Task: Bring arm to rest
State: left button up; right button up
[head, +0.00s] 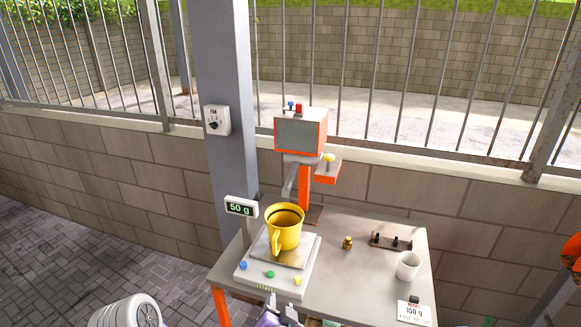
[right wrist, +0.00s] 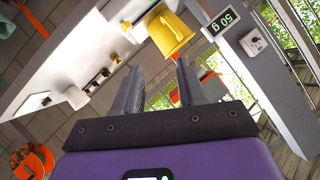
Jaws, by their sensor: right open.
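My right gripper (head: 281,306) shows at the bottom edge of the head view, by the near edge of the table (head: 350,285). In the right wrist view its two fingers (right wrist: 160,84) stand apart with nothing between them. A yellow mug (head: 285,230) stands upright on the scale (head: 252,280), beyond my right gripper and apart from it; the mug also shows in the right wrist view (right wrist: 169,34). The scale's display (head: 240,207) reads 50 g. My left gripper is not in view.
A white cup (head: 408,265), a small brass weight (head: 347,242), a rack with dark pegs (head: 391,241) and a 150 g card (head: 414,313) are on the table. An orange-and-grey machine (head: 301,132) stands at the back. A grey post (head: 228,150) rises behind the table.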

jog(key=w+d+f+n+g, duration=0.1)
jog(key=w+d+f+g, duration=0.2)
jog(key=f, duration=0.5)
jog(key=s+d+f+n+g, duration=0.1)
jog(key=s+d+f+g, duration=0.15)
jog(key=f, duration=0.45)
jog(key=s+d+f+n+g, duration=0.1)
jog(key=s+d+f, duration=0.15)
jog(key=f, duration=0.55)
jog(key=s+d+f+n+g+y, duration=0.1)
jog(key=s+d+f+g+y, duration=0.2)
jog(key=s+f+g, duration=0.3)
jog(key=s+d+f, duration=0.1)
jog(key=s+f, duration=0.4)
jog(key=s, duration=0.3)
jog(key=shift+d, duration=0.15)
jog(key=shift+w+f, duration=0.1)
